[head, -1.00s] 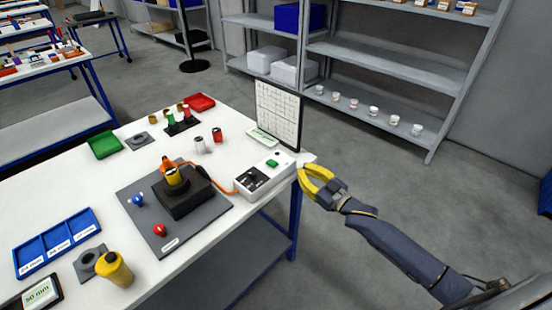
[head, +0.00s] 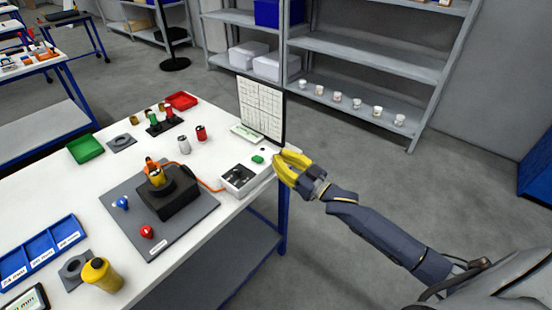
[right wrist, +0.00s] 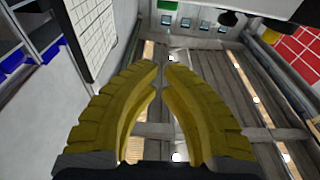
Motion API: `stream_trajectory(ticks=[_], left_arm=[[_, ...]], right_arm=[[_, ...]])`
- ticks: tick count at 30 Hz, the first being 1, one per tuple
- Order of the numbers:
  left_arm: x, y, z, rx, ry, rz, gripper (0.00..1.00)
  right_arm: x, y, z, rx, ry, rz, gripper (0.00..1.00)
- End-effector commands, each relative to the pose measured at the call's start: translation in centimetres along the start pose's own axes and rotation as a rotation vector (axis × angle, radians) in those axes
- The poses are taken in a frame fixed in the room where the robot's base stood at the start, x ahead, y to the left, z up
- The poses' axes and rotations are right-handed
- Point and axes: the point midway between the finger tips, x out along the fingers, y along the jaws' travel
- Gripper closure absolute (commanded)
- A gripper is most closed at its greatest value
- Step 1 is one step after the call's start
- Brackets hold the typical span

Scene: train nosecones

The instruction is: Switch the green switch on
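The green switch (head: 257,159) is a small green piece at the back right end of the white control box (head: 226,187), near the table's right edge. Whether it is on or off is too small to tell. My right gripper (head: 277,163) has yellow fingers and is just right of the switch, seemingly apart from it. In the right wrist view my right gripper (right wrist: 162,64) has its fingertips brought together with nothing between them. My left gripper is not in view.
An upright gridded panel (head: 262,108) stands behind the box. An orange cable (head: 208,187) joins the box to a black block (head: 172,203) on a grey plate (head: 128,222). Red and white cylinders stand nearby. Floor is open right of the table.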

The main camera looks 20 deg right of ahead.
Motion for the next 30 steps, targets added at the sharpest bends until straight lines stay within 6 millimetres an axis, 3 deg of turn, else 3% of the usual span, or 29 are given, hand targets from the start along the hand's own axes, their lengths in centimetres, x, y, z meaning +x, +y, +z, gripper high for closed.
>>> stream_trajectory(ticks=[16,21,30], left_arm=[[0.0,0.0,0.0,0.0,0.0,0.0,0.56],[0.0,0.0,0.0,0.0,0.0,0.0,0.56],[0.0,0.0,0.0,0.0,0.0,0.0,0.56]], right_arm=[[8.8,0.0,-0.1,-0.002,0.002,-0.001,1.0],[7.9,-0.1,2.1,0.0,-0.002,0.0,1.0],[7.3,0.0,3.7,-0.001,-0.001,0.0,1.0]])
